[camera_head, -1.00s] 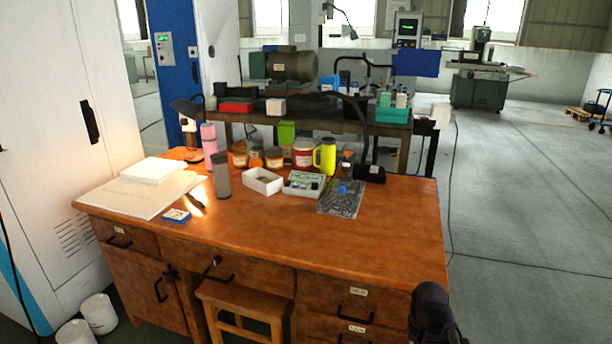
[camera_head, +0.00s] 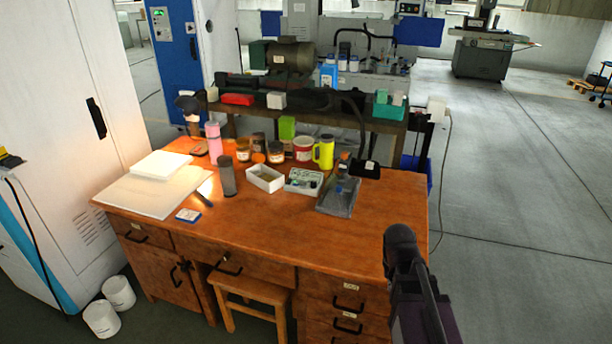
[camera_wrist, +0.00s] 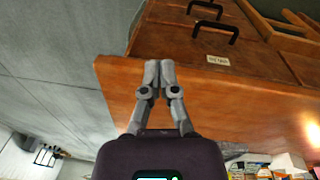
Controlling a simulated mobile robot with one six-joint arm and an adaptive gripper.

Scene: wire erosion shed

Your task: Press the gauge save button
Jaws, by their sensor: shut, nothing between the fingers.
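I cannot make out a gauge or its save button for certain in either view. On the wooden desk (camera_head: 290,235), a small grey-white box with dark and green parts (camera_head: 303,181) lies right of a white open tray (camera_head: 265,178). A dark grey plate (camera_head: 338,197) with a small blue item and a dark upright piece at its back lies right of that box. My gripper (camera_wrist: 159,68) shows in the wrist view, its fingers together and empty, by the desk's edge and corner. In the head view my arm is at the lower right, and the fingertips cannot be made out.
Jars, a yellow mug (camera_head: 324,152), a grey cylinder (camera_head: 227,176) and a black lamp (camera_head: 366,168) stand on the desk. A stool (camera_head: 245,295) stands in front. The desk's right front part is bare. Open floor (camera_head: 500,210) lies to the right.

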